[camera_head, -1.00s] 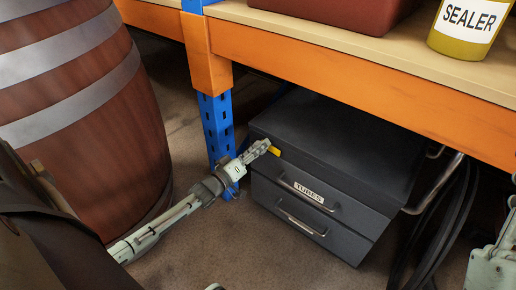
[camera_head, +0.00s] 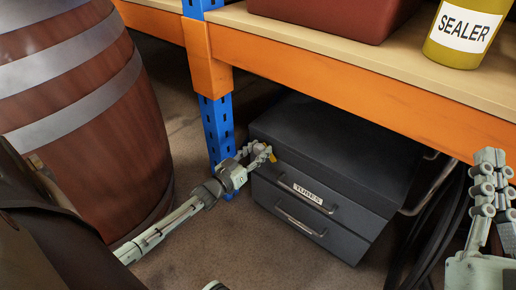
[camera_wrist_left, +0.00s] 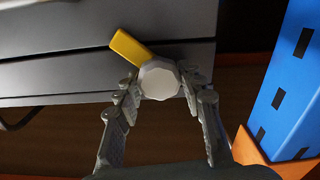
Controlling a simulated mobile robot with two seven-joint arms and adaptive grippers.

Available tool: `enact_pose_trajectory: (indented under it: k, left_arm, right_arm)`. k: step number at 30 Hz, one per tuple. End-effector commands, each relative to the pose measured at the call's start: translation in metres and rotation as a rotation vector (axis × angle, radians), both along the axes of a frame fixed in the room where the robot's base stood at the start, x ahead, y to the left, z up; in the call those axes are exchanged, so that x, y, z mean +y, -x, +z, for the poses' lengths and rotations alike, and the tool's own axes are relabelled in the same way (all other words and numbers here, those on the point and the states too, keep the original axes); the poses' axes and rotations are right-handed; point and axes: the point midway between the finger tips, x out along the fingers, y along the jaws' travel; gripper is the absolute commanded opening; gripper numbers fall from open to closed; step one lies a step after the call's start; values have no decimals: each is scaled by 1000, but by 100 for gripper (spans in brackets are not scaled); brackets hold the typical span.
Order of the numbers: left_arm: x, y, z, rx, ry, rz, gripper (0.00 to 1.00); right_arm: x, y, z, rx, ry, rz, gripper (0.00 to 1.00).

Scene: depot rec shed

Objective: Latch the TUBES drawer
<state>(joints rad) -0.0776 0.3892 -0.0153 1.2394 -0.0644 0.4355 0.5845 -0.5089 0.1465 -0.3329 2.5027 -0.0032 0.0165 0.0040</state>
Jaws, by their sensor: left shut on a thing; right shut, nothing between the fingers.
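The TUBES drawer (camera_head: 280,190) is the upper drawer of a dark grey cabinet under the bench. Its front looks flush. Its latch is a pale faceted knob (camera_wrist_left: 159,79) with a yellow tab (camera_wrist_left: 130,47), at the drawer's upper left corner in the head view. The yellow tab also shows in the head view (camera_head: 272,157), small beside the fingers. My left gripper (camera_head: 258,153) is shut on the knob; its fingers sit on either side of it in the left wrist view (camera_wrist_left: 160,98). My right gripper (camera_head: 488,160) is shut and empty at the right edge, away from the cabinet.
A blue post (camera_head: 218,130) stands close left of the cabinet and my left gripper. An orange beam (camera_head: 340,85) and bench top overhang the cabinet. A wooden barrel (camera_head: 90,120) is at left. A lower drawer (camera_head: 310,225) is below. Black hoses (camera_head: 440,215) hang at right.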

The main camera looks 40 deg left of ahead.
Motion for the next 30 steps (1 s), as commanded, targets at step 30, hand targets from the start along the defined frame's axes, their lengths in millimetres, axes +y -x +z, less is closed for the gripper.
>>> enact_pose_trajectory:
  k: [30]
  left_arm:
    - [-2, 2, -7, -55, -846, -2, 10]
  right_arm:
    - [2, -1, -9, 57, 19, 5, 0]
